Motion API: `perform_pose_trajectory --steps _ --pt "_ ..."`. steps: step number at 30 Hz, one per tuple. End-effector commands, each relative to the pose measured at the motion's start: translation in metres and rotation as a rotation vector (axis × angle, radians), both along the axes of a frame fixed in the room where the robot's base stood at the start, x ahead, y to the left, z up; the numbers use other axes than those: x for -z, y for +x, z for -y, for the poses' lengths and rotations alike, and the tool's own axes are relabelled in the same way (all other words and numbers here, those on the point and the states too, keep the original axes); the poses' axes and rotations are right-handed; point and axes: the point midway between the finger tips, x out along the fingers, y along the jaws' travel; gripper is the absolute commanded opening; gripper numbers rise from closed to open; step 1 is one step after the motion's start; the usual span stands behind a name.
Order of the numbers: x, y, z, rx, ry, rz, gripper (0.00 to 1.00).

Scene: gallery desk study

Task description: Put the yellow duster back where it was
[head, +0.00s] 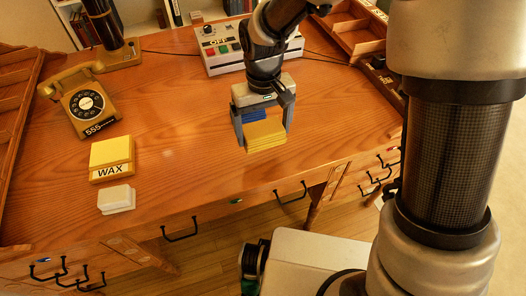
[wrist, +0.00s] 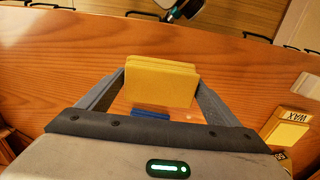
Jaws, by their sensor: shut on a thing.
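The yellow duster (head: 265,134) is a thick folded yellow cloth near the desk's front edge, right of centre in the head view. My gripper (head: 264,131) comes down over it from behind, with one finger at each side, shut on it. In the wrist view the duster (wrist: 160,84) sits between the two fingertips (wrist: 160,80). A blue thing (head: 254,115) lies just behind the duster, partly hidden by it and the gripper; it also shows in the wrist view (wrist: 150,113). I cannot tell whether the duster touches the desk.
A yellow WAX box (head: 111,158) and a white block (head: 116,199) stand at the left front of the wooden desk (head: 190,130). Behind are a dial telephone (head: 83,102) and a switch box (head: 222,59). Wooden trays line both sides. The desk's middle left is clear.

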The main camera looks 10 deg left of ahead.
Motion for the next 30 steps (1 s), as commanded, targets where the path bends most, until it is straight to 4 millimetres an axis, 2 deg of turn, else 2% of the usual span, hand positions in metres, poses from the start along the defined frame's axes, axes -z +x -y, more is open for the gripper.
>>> perform_pose_trajectory --steps 1,3,10,16,28,29,30 --pt "0.014 -0.001 0.000 0.000 -0.002 -0.003 0.61" --pt "0.025 0.000 0.000 0.000 -0.001 -0.002 0.61" --pt "0.043 0.000 0.000 0.000 0.000 0.000 0.61" --pt "0.071 0.000 0.000 -0.001 -0.001 -0.001 0.61" --pt "0.078 0.001 0.000 0.000 0.001 0.001 0.61" --pt "0.077 0.001 0.000 0.000 0.001 0.001 0.89" --pt "0.076 0.001 0.000 0.000 0.001 0.001 0.95"
